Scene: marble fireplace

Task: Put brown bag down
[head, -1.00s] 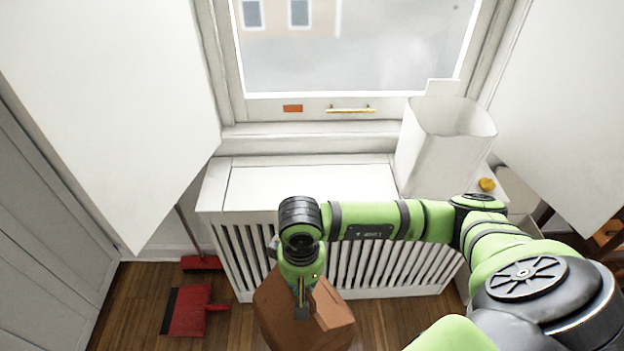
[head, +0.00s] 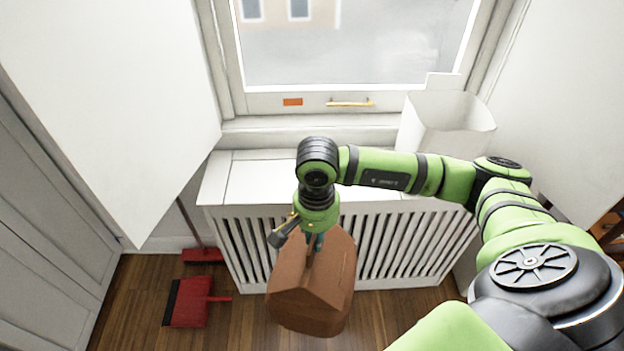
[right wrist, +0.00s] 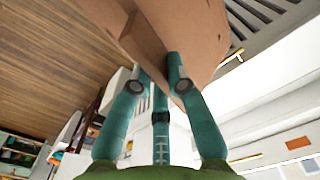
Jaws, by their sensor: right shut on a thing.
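The brown bag (head: 312,288) hangs below my right gripper (head: 314,240) in the head view, in front of the white slatted radiator cover. The gripper is shut on the ridge at the bag's top. In the right wrist view, the teal fingers (right wrist: 160,75) close on the ridge of the brown bag (right wrist: 185,25), which fills the top of the picture. Whether the bag's underside touches anything is hard to tell. My left gripper is not in view.
The radiator cover (head: 255,165) has a clear white top on its left part. A white bin (head: 450,125) stands at its right end. A red dustpan (head: 188,302) lies on the wooden floor at the left, near a red broom (head: 203,255). A window is behind.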

